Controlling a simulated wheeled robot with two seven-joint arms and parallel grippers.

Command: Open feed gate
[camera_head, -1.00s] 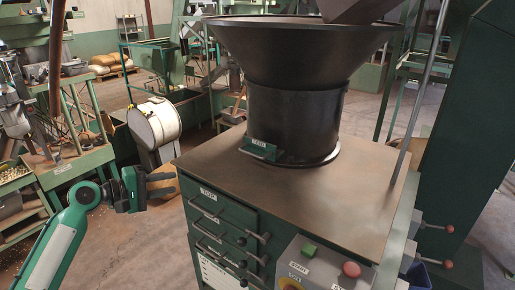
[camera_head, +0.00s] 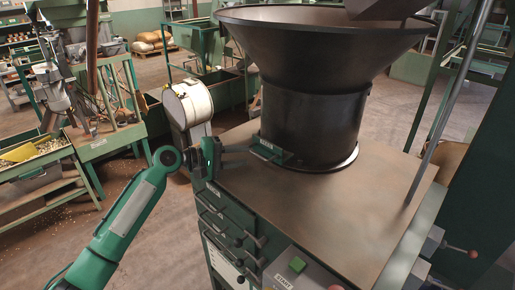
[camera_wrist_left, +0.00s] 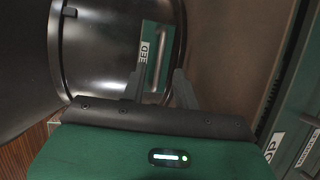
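The feed gate (camera_head: 268,150) is a small green plate with a bar handle, low on the front of the black hopper (camera_head: 305,120). In the left wrist view its FEED label shows on the green plate (camera_wrist_left: 150,38), beside the black cylinder. My left gripper (camera_head: 248,149) reaches in from the left, its fingertips right at the gate. In the wrist view the two fingers (camera_wrist_left: 160,80) stand apart, with the gate's handle roughly between them. I cannot tell whether they touch it. My right gripper is not in view.
The hopper stands on a brown-topped green cabinet (camera_head: 300,215) with front drawers (camera_head: 225,215). A green button (camera_head: 297,264) sits at its front. A thin metal post (camera_head: 450,110) rises at the right. A white drum (camera_head: 187,103) and green benches stand behind the left arm.

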